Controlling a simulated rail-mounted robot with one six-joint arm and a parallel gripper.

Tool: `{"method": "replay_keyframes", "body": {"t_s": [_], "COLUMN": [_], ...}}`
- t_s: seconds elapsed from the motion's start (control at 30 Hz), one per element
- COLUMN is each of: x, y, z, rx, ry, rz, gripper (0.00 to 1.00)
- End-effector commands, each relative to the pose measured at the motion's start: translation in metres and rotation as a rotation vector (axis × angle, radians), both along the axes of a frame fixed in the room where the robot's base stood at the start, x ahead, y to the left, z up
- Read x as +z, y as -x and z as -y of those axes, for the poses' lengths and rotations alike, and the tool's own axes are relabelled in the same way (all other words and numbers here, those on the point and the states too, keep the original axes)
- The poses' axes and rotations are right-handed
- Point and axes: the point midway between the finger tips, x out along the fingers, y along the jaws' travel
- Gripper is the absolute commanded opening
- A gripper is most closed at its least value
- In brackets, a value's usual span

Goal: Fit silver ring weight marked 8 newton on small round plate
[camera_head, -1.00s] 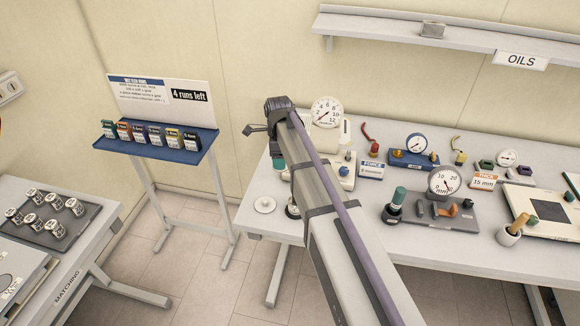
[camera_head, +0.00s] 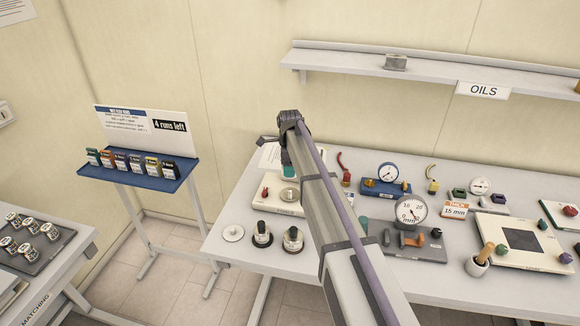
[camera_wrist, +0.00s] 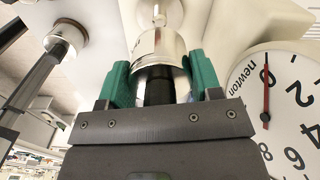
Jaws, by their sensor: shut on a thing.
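My gripper (camera_wrist: 152,85), with green fingers, is shut on a silver ring weight (camera_wrist: 160,46) in the wrist view. Its marking is not readable. A pale round plate with a small upright peg (camera_wrist: 159,15) shows just beyond the ring; whether they touch I cannot tell. In the head view, my gripper (camera_head: 288,160) is over the force device, and a round metallic piece (camera_head: 289,194) shows below it on a pale base. My arm hides the held ring there.
A newton dial (camera_wrist: 280,105) stands close on the right in the wrist view. Two silver weights on dark stands (camera_head: 262,236) (camera_head: 293,240) and a white disc (camera_head: 233,232) are near the table's front left. Gauges and tools crowd the table to the right.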

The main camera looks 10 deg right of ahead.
Motion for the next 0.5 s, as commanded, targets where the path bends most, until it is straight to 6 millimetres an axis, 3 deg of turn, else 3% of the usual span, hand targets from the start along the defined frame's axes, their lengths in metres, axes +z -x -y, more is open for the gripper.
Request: {"method": "replay_keyframes", "body": {"t_s": [0.5], "x": [-0.052], "y": [0.000], "z": [0.000], "rx": [0.000], "ry": [0.000], "rz": [0.000], "gripper": [0.05]}}
